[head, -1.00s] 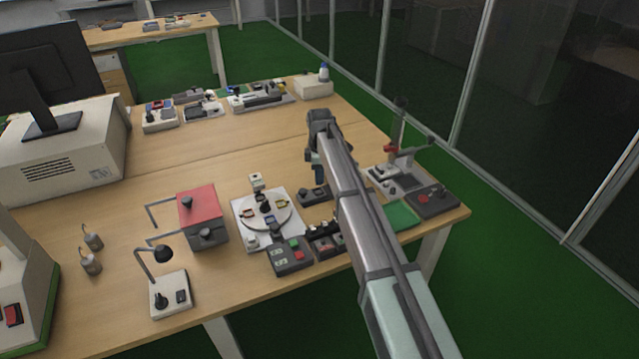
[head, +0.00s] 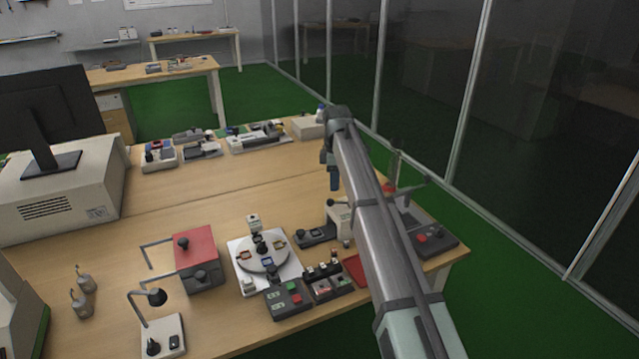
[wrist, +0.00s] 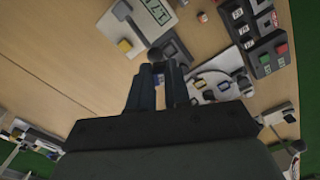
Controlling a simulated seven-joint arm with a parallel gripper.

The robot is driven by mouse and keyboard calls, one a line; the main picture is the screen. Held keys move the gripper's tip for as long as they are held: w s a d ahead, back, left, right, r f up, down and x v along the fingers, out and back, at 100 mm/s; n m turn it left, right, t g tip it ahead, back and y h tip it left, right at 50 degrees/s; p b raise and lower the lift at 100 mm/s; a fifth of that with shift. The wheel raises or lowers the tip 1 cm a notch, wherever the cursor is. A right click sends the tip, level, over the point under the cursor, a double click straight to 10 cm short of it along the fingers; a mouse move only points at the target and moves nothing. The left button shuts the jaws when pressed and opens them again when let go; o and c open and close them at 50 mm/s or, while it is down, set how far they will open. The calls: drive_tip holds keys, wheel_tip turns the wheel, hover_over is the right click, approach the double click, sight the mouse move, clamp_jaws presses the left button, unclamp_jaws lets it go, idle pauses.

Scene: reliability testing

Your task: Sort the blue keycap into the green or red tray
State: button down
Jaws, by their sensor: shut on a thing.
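My gripper (head: 334,186) hangs above the right part of the bench, its fingers pointing down. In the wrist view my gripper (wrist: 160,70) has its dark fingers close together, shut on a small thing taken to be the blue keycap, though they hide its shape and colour. The red tray (head: 354,268) shows as a red patch just left of my arm, near the bench's front edge. The green tray is not visible in the head view; my arm covers that area.
A white-based turntable (head: 263,245) holds small pieces. Beside it stand a red-topped box (head: 195,246), a button box (head: 289,298) and a small switch panel (head: 326,284). A white tester (head: 338,213) stands near my arm; its display (wrist: 155,12) shows in the wrist view.

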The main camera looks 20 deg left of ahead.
drive_tip(key=shift+m, duration=0.9)
drive_tip(key=s+d+f, duration=0.1)
drive_tip(key=d+f, duration=0.3)
drive_tip(key=d, duration=0.3)
drive_tip(key=s+d+f, duration=0.1)
drive_tip(key=d+f, duration=0.3)
drive_tip(key=d, duration=0.4)
drive_tip(key=s+d+f, duration=0.1)
drive_tip(key=d+f, duration=0.3)
drive_tip(key=d, duration=0.3)
drive_tip(key=shift+s+d+f, duration=0.25)
drive_tip(key=shift+s+d, duration=0.1)
drive_tip(key=shift+s+n, duration=0.2)
drive_tip(key=shift+n, duration=0.2)
drive_tip(key=shift+w+a+n, duration=0.1)
drive_tip(key=shift+w+n, duration=0.3)
drive_tip(key=shift+n, duration=0.4)
drive_tip(key=shift+f, duration=0.1)
drive_tip(key=shift+f, duration=2.1)
drive_tip(key=shift+f, duration=0.8)
